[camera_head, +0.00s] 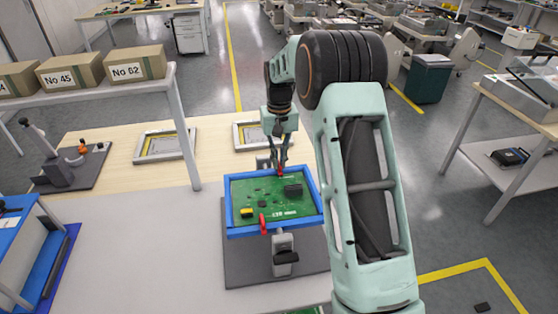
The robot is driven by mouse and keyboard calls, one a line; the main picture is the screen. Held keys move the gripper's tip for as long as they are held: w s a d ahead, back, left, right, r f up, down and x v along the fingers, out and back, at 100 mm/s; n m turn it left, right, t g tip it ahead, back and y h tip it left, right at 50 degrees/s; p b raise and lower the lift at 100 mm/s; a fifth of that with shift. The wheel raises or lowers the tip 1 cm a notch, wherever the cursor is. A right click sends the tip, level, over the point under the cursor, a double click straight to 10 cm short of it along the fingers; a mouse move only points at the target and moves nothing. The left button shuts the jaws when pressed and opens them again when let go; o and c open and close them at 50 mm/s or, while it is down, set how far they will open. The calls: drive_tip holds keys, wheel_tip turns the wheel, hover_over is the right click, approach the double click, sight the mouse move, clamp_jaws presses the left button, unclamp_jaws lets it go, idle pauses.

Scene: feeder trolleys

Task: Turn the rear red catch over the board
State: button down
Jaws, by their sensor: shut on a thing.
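A green circuit board (268,203) with dark and yellow parts lies in a blue frame (230,205), held on a grey stand (283,252) over a dark base plate. The front red catch (263,224) is at the near edge of the frame and reaches over the board's edge. The rear red catch (280,172) is at the far edge, mostly hidden by my fingertips. My gripper (279,167) points down at that catch, with its fingers closed on it. Which way the rear catch points is too small to tell.
Two grey trays (167,146) lie on the wooden bench behind the frame. A shelf with numbered cardboard boxes (138,62) stands at the left, its post (184,137) rising near the bench. The grey tabletop (140,240) left of the base plate is clear.

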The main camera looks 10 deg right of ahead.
drive_tip(key=shift+m, duration=0.3)
drive_tip(key=c, duration=2.1)
unclamp_jaws()
wheel_tip(320, 180, up, 12)
drive_tip(key=shift+d+r, duration=0.1)
